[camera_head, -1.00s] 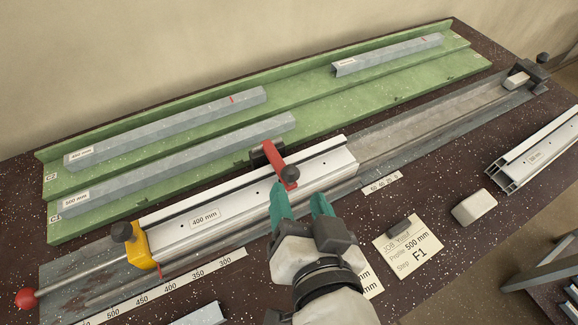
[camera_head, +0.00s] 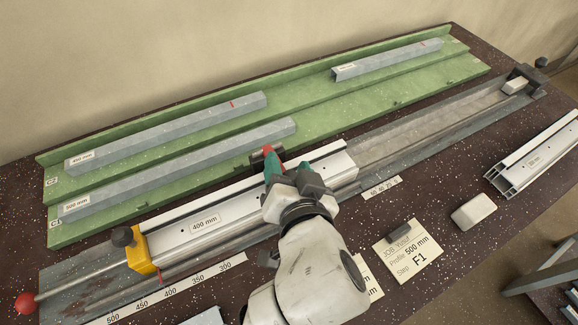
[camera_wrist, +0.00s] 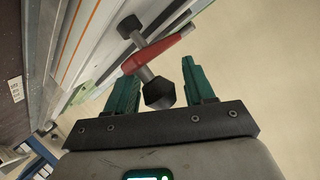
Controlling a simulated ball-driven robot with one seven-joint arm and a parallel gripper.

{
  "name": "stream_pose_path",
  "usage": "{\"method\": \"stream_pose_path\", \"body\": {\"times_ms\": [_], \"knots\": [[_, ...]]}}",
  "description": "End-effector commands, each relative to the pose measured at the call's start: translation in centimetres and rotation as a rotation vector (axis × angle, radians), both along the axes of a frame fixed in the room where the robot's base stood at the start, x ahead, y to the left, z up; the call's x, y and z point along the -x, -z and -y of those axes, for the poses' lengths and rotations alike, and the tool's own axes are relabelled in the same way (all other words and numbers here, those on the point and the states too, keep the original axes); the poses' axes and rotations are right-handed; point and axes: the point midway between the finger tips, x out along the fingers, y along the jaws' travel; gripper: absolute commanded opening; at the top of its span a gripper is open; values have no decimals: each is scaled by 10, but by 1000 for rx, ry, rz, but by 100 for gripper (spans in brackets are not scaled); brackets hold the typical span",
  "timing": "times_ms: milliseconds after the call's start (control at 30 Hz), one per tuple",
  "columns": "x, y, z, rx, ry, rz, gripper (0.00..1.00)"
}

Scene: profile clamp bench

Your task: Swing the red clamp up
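The red clamp (camera_head: 268,149) sits at the far edge of the 400 mm profile (camera_head: 180,229). In the head view my gripper (camera_head: 287,167) hides most of it, and only its red far end shows. In the wrist view the red clamp arm (camera_wrist: 165,47) and its black knob (camera_wrist: 158,92) show clearly. The knob lies between the two green fingers of my gripper (camera_wrist: 160,82). The fingers are apart, with a visible gap between the knob and the right finger. Contact with the left finger cannot be told.
A yellow stop (camera_head: 141,252) with a black knob stands at the profile's left end. A green rack (camera_head: 330,105) with several grey profiles lies behind. A white block (camera_head: 474,211), a job card (camera_head: 408,249) and another profile (camera_head: 540,150) lie to the right.

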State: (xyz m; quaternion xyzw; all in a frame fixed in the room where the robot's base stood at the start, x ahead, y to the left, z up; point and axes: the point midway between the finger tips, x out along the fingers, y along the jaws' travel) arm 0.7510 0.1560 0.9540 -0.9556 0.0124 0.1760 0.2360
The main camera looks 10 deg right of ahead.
Motion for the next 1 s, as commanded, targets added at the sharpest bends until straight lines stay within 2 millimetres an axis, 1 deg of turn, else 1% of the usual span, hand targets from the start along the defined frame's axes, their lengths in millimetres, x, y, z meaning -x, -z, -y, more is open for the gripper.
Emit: {"method": "stream_pose_path", "body": {"times_ms": [33,67,533,1000], "knots": [[0,0,0,0,0,0,48],[0,0,0,0,0,0,45],[0,0,0,0,0,0,0],[-1,-4,1,2,2,-7,0]]}}
